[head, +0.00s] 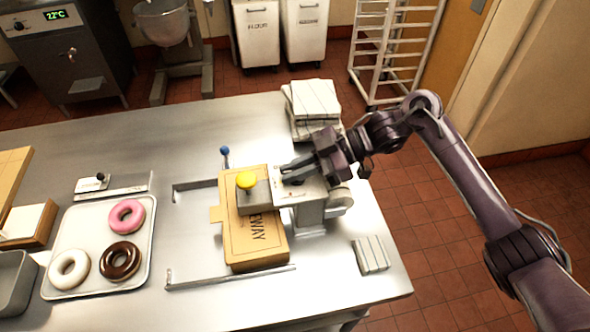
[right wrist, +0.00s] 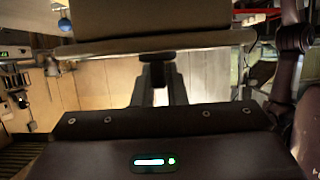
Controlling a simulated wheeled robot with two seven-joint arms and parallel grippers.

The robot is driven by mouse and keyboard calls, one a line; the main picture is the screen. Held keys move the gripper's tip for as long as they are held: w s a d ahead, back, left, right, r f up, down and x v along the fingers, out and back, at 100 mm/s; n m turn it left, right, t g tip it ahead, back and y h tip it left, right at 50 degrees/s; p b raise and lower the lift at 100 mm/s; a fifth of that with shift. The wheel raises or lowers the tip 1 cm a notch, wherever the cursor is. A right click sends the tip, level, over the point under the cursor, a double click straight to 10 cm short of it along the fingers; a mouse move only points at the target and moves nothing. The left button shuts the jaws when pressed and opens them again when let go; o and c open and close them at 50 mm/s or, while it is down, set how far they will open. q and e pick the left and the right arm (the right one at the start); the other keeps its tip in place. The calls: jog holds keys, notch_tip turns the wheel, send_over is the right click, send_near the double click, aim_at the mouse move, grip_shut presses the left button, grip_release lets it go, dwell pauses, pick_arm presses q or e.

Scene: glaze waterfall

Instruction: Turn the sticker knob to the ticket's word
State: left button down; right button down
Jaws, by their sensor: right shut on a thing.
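My right gripper (head: 292,172) reaches in from the right over the grey sticker machine (head: 308,212). Its fingers are shut on a small dark knob on top of the machine. In the right wrist view the fingers (right wrist: 158,82) close on the dark knob (right wrist: 157,56). The knob's pointer and the words around it are hidden or too small to read. I cannot make out a ticket's word. My left gripper is not in view.
A tray (head: 98,283) with pink, chocolate and white donuts is at left. A blue-knobbed lever (head: 224,151) stands behind the box. Folded cloths (head: 312,102) lie at the back, and another striped cloth (head: 371,255) is at front right. Metal rails flank the box.

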jog(key=c, duration=1.5)
grip_release()
jog(key=shift+o, duration=0.2)
jog(key=b+v, duration=0.2)
jog(key=v, duration=0.6)
jog(key=shift+b, duration=0.35)
